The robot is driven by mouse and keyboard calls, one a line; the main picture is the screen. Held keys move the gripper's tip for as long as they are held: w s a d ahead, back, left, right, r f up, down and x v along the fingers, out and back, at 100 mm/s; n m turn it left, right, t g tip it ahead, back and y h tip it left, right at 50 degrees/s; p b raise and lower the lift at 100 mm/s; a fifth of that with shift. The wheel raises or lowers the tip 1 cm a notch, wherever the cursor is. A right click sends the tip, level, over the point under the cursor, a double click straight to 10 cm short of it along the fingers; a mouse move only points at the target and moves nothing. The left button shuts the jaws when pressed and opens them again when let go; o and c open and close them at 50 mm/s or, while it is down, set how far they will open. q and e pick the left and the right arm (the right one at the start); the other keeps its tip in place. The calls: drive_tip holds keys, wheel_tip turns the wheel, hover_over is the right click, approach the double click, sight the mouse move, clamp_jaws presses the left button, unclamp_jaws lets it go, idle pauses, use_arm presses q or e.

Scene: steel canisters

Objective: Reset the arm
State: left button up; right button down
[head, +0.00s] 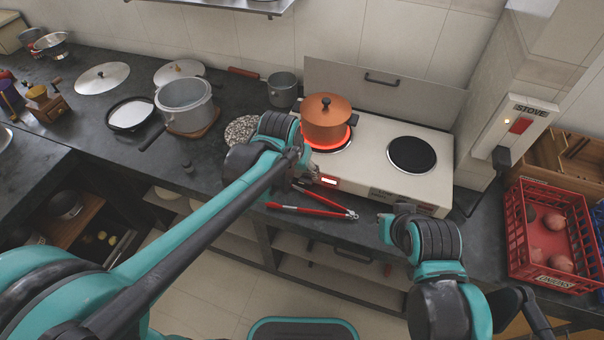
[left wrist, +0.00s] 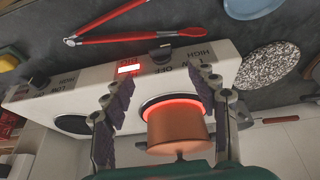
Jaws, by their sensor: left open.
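My left gripper (head: 311,178) is at the stove's front edge, near the lit red display. In the left wrist view, its two fingers (left wrist: 160,84) are spread wide with nothing between them. The white stove (head: 440,185) has a front control knob (left wrist: 161,53), which shows just beyond the fingertips; I see no contact. A copper lidded pot (head: 326,122) stands on the glowing red left burner; it also shows in the left wrist view (left wrist: 178,128). My right gripper (head: 386,228) is near the counter's front edge at the right, small and partly hidden, its fingers unclear.
Red-handled tongs (head: 308,212) lie on the counter in front of the stove. A grey pot (head: 185,102) and a speckled round board (head: 241,131) are left of it. A red crate (head: 517,240) of round produce stands at the right. The right burner (head: 412,154) is empty.

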use_arm(q)
drive_tip(key=shift+s+a+r, duration=0.1)
drive_tip(key=shift+s+r, duration=0.1)
drive_tip(key=shift+r, duration=0.3)
drive_tip(key=s+a+n+t+y, duration=0.1)
drive_tip(key=s+a+n+t, duration=0.1)
drive_tip(key=s+a, duration=1.3)
drive_tip(key=shift+a+r+n+t+y, duration=0.25)
drive_tip(key=shift+r+n+t, duration=0.2)
drive_tip(key=shift+n, duration=0.35)
